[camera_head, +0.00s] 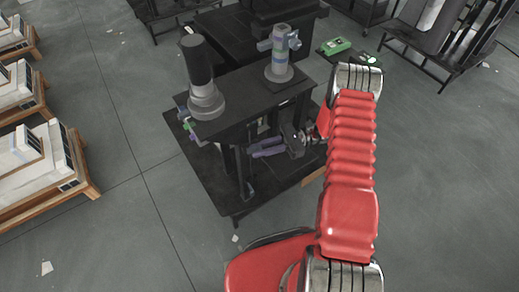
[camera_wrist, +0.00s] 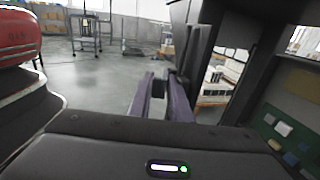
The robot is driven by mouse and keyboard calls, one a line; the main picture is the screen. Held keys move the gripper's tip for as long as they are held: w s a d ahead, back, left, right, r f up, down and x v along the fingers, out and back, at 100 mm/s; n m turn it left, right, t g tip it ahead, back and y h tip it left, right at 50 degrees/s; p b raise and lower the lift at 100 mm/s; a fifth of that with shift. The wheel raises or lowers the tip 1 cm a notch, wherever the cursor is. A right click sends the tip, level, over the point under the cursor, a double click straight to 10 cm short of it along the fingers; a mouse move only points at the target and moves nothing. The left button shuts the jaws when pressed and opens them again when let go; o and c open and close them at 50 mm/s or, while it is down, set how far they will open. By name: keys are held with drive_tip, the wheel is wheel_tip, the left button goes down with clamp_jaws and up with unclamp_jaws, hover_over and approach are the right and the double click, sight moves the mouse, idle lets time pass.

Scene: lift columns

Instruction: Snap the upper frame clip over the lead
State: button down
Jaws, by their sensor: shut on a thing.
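My gripper (camera_head: 253,150) reaches in from the right under the dark bench top, with its two purple-grey fingers near an upright of the frame (camera_head: 241,165). In the wrist view my gripper (camera_wrist: 160,84) is shut on a small dark piece between its fingertips. I cannot tell whether this piece is the upper frame clip. A dark frame post (camera_wrist: 195,52) stands just beyond and to the right of the fingers. The lead cannot be made out in either view.
The bench top (camera_head: 240,108) carries a dark cylinder on a grey base (camera_head: 203,75) and a grey column with a blue clamp (camera_head: 280,55). A green device (camera_head: 335,46) lies behind at right. Pallets with white boxes (camera_head: 40,165) stand at left.

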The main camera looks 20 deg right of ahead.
drive_tip(key=c, duration=1.9)
unclamp_jaws()
drive_tip(key=shift+s+a, duration=0.15)
drive_tip(key=shift+s, duration=0.05)
drive_tip(key=shift+o, duration=0.4)
drive_tip(key=shift+w, duration=0.2)
drive_tip(key=shift+d, duration=0.25)
drive_tip(key=s+d, duration=0.2)
drive_tip(key=d, duration=1.3)
drive_tip(key=shift+s+d, duration=0.2)
drive_tip(key=shift+r, duration=0.1)
wheel_tip(320, 180, up, 10)
